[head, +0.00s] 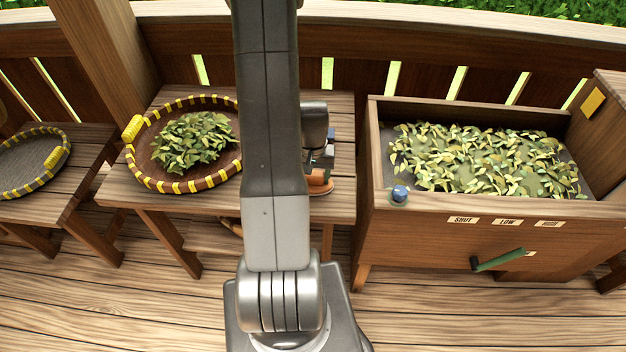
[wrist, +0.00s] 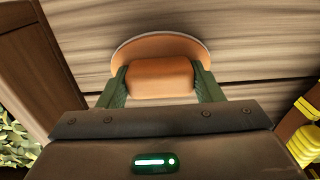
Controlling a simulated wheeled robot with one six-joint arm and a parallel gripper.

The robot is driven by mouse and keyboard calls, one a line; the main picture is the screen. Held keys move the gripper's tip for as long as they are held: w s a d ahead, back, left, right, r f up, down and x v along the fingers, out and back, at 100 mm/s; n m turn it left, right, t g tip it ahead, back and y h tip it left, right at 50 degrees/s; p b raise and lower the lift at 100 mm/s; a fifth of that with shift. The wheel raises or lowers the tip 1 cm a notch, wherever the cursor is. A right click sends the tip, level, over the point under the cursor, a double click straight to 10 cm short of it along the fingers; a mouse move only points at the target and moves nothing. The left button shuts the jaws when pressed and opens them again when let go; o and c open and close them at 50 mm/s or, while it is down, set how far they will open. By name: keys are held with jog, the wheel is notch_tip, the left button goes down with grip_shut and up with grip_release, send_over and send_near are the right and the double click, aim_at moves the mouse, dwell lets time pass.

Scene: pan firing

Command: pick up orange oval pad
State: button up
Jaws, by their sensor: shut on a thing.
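The orange oval pad (wrist: 160,45) shows in the wrist view as a flat oval base with a block-like grip on top. My gripper (wrist: 160,82) has a green finger on each side of that grip and is shut on it. In the head view the orange pad (head: 320,182) is at the right part of the slatted table, partly hidden behind my arm. My gripper (head: 322,165) is just above it there, mostly covered by my arm. I cannot tell whether the pad touches the table.
A round basket (head: 131,170) with leaves stands on the slatted table (head: 335,208), left of my arm. A wooden firing box (head: 440,235) with leaves, a blue knob (head: 399,194) and a green lever (head: 500,260) stands right. Another basket (head: 20,172) is far left.

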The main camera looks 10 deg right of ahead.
jog(key=shift+r, duration=0.1)
notch_tip(320, 180, up, 10)
jog(key=shift+f+b, duration=0.1)
jog(key=shift+b, duration=0.3)
dwell(0.4)
